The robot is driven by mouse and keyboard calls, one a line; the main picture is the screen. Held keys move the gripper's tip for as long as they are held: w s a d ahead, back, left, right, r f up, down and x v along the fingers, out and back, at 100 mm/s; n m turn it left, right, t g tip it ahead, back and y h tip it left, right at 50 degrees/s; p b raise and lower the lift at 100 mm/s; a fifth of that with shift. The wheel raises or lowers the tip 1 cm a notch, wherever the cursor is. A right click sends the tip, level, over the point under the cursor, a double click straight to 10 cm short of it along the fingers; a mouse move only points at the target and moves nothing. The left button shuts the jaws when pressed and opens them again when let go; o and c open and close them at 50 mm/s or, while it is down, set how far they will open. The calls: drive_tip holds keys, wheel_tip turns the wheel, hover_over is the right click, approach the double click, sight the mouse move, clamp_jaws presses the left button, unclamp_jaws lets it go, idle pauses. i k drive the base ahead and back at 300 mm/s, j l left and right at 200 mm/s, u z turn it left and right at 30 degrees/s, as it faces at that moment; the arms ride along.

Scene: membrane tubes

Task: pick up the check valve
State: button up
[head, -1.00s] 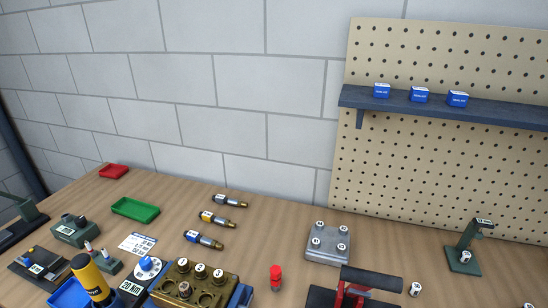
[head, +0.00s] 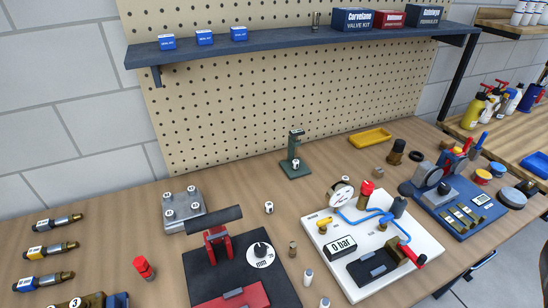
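No part is plainly labelled as the check valve, and I cannot tell which one it is. My gripper is not in view.
A white board (head: 340,285) carries blue tubing and a gauge. A black mat (head: 205,285) holds a red clamp (head: 217,243). A grey block (head: 197,221), green stand (head: 296,168), yellow tray (head: 371,138) and blue board (head: 482,233) also stand here. A shelf (head: 280,42) overhangs the back.

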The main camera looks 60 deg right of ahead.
sight(296, 166)
drive_tip(key=i+l+z, duration=0.1)
drive_tip(key=z, duration=0.25)
drive_tip(key=i+z, duration=0.2)
drive_tip(key=z, duration=0.15)
drive_tip(key=i+z, duration=0.15)
drive_tip(key=z, duration=0.2)
drive_tip(key=l, duration=0.05)
